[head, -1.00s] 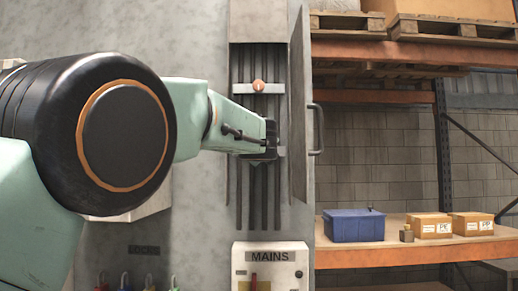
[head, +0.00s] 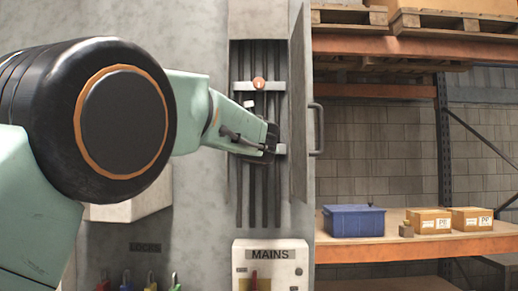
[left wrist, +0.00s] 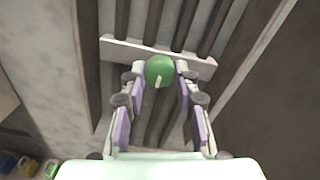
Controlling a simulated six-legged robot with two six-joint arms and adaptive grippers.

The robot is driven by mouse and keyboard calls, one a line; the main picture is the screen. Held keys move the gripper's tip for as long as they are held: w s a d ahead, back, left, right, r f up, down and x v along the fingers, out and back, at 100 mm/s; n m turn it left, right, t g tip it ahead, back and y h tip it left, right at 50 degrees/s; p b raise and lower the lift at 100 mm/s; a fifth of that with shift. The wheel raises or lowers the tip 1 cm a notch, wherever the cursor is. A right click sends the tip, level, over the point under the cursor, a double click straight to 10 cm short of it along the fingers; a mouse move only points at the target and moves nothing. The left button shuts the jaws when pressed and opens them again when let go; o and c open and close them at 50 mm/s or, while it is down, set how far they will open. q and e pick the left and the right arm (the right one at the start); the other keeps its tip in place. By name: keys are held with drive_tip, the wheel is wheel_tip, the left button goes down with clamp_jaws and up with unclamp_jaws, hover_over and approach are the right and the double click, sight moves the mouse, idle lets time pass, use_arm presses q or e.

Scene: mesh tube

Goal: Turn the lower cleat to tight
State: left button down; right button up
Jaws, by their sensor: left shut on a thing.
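The lower cleat is a pale bar (left wrist: 120,50) across several dark vertical cables in the left wrist view. It carries a round green knob (left wrist: 160,71) with a pale mark pointing down in that view. My left gripper (left wrist: 160,84) has its fingers on both sides of the knob and is shut on it. In the head view my left gripper (head: 268,143) hides the knob and most of the lower cleat; only its right end (head: 280,149) shows. The upper cleat (head: 243,86) with an orange-red knob (head: 259,83) is above. My right gripper is in neither view.
An open cabinet door (head: 299,120) with a dark handle stands right of the cables. The MAINS box (head: 270,256) is below, with coloured padlocks (head: 150,282) to its left. A shelf (head: 400,247) at right bears a blue crate (head: 354,222) and boxes.

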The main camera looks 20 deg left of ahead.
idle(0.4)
use_arm(q)
drive_tip(key=c, duration=1)
unclamp_jaws()
drive_tip(key=v, duration=0.7)
drive_tip(key=shift+s+d, duration=0.1)
drive_tip(key=shift+s, duration=0.15)
drive_tip(key=shift+s+r, duration=0.1)
